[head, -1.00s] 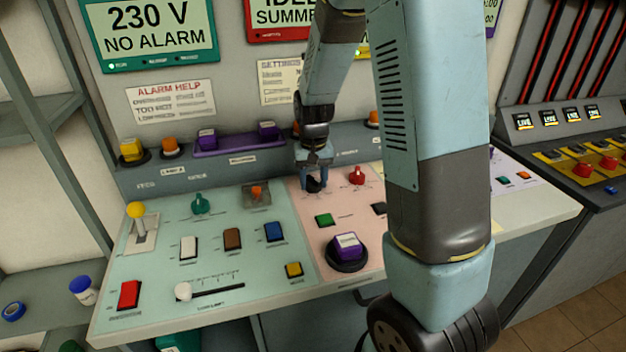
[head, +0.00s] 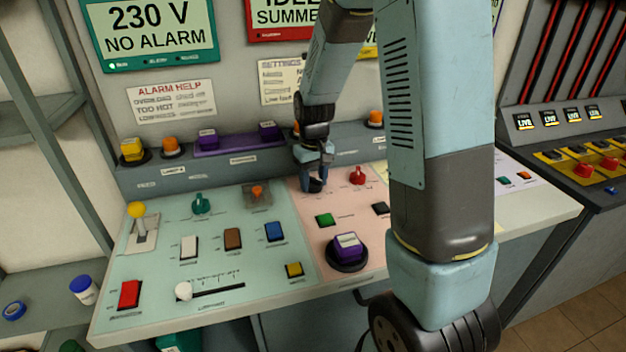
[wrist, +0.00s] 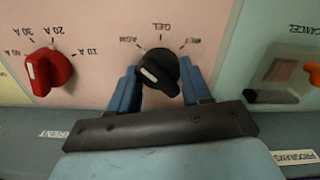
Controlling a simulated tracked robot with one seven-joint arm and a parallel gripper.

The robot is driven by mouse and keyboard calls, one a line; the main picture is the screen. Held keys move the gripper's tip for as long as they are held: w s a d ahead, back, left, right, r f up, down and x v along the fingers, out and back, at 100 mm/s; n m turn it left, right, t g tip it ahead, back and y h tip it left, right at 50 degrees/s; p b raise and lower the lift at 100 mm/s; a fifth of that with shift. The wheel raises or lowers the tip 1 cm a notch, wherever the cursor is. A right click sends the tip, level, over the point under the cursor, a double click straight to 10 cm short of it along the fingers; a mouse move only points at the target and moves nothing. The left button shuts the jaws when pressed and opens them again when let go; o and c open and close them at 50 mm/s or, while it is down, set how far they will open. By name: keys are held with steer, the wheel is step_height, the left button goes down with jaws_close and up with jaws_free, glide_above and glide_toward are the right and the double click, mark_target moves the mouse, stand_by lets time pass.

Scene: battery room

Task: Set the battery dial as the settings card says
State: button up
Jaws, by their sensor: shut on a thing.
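The black battery dial (wrist: 160,72) stands on the pink panel, with AGM, GEL and WET marks around its far side in the wrist view. A white mark on the dial lies at its left side there. My gripper (wrist: 165,88) has one blue finger on each side of the dial and is shut on it. In the head view my gripper (head: 315,183) reaches down to the panel and mostly hides the dial. The settings card (head: 280,82) hangs on the back wall, partly behind my arm; its small text is not readable.
A red dial (wrist: 48,72) with amp marks sits close to the left in the wrist view. A covered orange button (head: 257,192) stands on the neighbouring green panel.

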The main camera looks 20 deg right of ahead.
mark_target(314, 178)
steer(key=o, duration=1.1)
steer(key=shift+c, duration=0.2)
steer(key=shift+r, duration=0.1)
step_height(314, 178, up, 14)
steer(key=shift+f, duration=0.2)
